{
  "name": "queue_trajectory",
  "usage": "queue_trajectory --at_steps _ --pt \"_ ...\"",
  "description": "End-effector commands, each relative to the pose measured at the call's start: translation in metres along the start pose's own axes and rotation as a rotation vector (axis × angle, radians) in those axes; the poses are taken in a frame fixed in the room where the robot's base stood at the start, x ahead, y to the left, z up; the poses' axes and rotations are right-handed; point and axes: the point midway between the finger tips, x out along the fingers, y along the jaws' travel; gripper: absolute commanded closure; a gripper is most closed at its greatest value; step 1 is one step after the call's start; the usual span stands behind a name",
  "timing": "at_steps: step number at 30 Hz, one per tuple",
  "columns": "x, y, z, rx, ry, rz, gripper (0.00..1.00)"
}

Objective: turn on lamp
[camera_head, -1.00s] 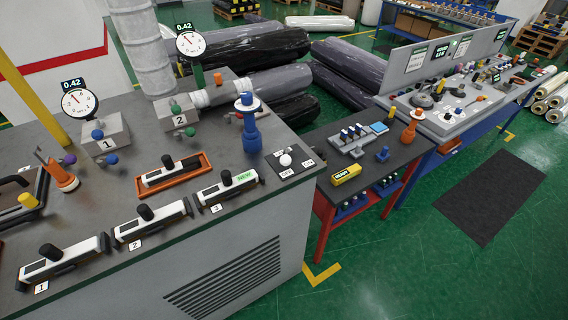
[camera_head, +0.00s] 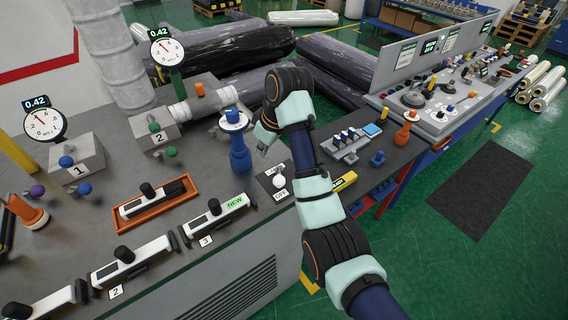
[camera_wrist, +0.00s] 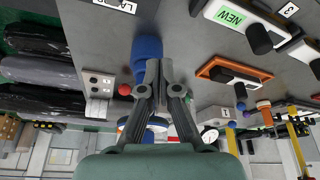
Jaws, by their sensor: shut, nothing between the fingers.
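The lamp switch is a white knob (camera_head: 279,181) on a small dark plate at the bench's right edge, with small labels beside it. I cannot read its setting. A white label reading in part "LA" (camera_wrist: 115,5) is at the top of the wrist view; the knob is out of that view. My gripper (camera_head: 264,148) is above the bench, a little behind and left of the knob, beside the blue post, apart from the knob. In the wrist view my gripper (camera_wrist: 159,66) has its fingers together with nothing between them. No lamp is identifiable.
The blue post (camera_head: 239,155) with a white disc stands close left of my gripper. White module 3 (camera_head: 215,217) with a black knob lies in front of it. Two dial gauges (camera_head: 166,51) stand at the back left.

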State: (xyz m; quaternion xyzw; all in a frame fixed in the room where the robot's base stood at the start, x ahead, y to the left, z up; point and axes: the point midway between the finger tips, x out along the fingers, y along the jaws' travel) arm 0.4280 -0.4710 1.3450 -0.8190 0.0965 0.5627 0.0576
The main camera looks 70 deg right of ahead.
Motion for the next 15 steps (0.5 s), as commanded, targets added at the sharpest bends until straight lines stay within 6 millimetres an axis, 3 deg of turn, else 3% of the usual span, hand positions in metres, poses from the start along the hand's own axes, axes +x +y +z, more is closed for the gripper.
queue_trajectory --at_steps 4,15 --pt "-0.0085 0.0146 0.0068 0.008 -0.019 -0.011 1.0" --pt "-0.0026 0.0142 0.0074 0.008 -0.019 -0.012 1.0"
